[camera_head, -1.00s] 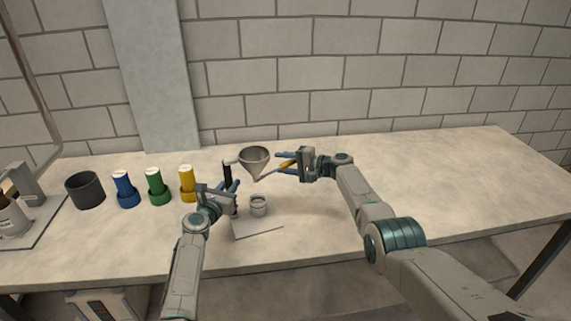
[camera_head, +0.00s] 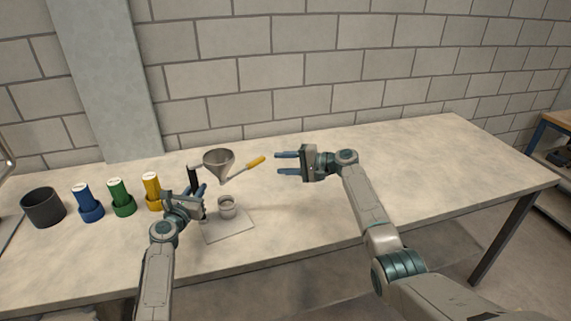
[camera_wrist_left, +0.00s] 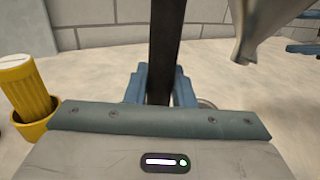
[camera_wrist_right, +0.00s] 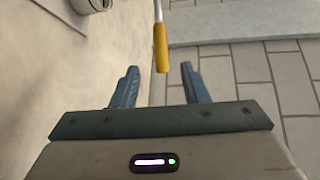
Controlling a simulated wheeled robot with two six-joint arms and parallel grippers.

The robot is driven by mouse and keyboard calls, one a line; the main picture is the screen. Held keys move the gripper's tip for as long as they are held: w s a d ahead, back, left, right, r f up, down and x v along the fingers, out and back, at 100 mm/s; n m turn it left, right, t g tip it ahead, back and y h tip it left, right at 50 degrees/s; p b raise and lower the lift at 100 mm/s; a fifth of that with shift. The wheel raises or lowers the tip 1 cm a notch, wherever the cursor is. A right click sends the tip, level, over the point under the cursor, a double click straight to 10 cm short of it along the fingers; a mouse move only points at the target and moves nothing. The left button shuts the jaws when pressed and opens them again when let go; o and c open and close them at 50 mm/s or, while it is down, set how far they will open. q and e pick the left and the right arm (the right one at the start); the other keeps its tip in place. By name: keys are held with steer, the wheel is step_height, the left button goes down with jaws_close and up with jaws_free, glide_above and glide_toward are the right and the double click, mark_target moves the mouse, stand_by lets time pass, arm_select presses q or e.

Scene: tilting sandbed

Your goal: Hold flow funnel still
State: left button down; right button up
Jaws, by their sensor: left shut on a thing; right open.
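The grey metal funnel (camera_head: 219,163) sits over a stand with a black post (camera_head: 193,177) and a pale base plate (camera_head: 228,230). A rod with a yellow handle (camera_head: 256,161) sticks out from the funnel's lower part to the right. A small grey cup (camera_head: 227,208) stands on the plate below. My left gripper (camera_head: 197,192) is shut on the black post, which also shows in the left wrist view (camera_wrist_left: 165,50). My right gripper (camera_head: 278,163) is open and empty, just right of the handle. In the right wrist view the yellow handle (camera_wrist_right: 161,52) lies ahead of the fingertips.
Blue (camera_head: 88,202), green (camera_head: 121,197) and yellow (camera_head: 153,190) tubes in matching holders stand left of my left gripper. A dark round pot (camera_head: 43,207) stands at far left. The table's right part (camera_head: 420,170) is clear, with a brick wall behind.

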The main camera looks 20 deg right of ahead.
stand_by(0.4)
arm_select(q)
steer(key=c, duration=1.1)
jaws_free()
steer(key=shift+c, duration=0.2)
